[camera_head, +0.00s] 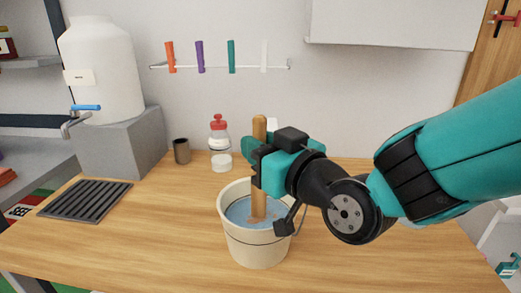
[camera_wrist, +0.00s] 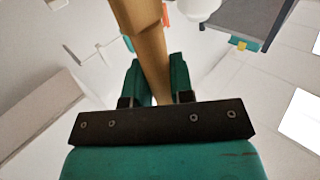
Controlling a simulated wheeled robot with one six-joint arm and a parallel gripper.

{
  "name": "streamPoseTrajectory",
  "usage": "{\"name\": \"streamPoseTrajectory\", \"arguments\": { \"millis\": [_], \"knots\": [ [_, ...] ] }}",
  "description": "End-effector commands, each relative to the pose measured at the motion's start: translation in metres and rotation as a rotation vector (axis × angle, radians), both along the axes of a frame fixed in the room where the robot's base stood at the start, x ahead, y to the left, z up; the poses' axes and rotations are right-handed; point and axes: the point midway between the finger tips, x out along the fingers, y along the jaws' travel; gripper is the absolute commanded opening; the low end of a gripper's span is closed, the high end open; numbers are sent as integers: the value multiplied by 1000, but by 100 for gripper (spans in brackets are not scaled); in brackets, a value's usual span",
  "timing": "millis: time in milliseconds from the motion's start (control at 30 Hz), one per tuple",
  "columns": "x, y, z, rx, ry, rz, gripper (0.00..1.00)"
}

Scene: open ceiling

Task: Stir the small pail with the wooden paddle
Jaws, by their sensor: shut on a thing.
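The small pail (camera_head: 259,248) is cream with a dark line around it and stands upright on the wooden table, holding blue liquid. The wooden paddle (camera_head: 259,198) stands nearly upright, its lower end in the liquid and hidden below the surface. My gripper (camera_head: 256,163) is shut on the upper part of the paddle, above the pail's rim. In the wrist view the paddle (camera_wrist: 148,50) runs between the two teal fingers of my gripper (camera_wrist: 158,82).
A white water tank (camera_head: 102,75) with a blue-handled tap sits on a grey block (camera_head: 122,140) at left. A dark ribbed mat (camera_head: 86,201), a dark cup (camera_head: 181,151) and a red-capped bottle (camera_head: 219,145) are on the table. The front left of the table is clear.

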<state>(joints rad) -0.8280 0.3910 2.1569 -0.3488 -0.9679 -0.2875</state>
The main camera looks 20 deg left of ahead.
Motion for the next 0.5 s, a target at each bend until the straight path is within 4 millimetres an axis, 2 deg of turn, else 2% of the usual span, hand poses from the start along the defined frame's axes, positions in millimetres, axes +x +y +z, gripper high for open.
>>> {"name": "streamPoseTrajectory", "arguments": {
  "millis": [33, 500],
  "knots": [
    [-1, 0, -21, -21, 12, 1, 0],
    [0, 0, -55, -16, 10, 0, 0]
  ]
}}
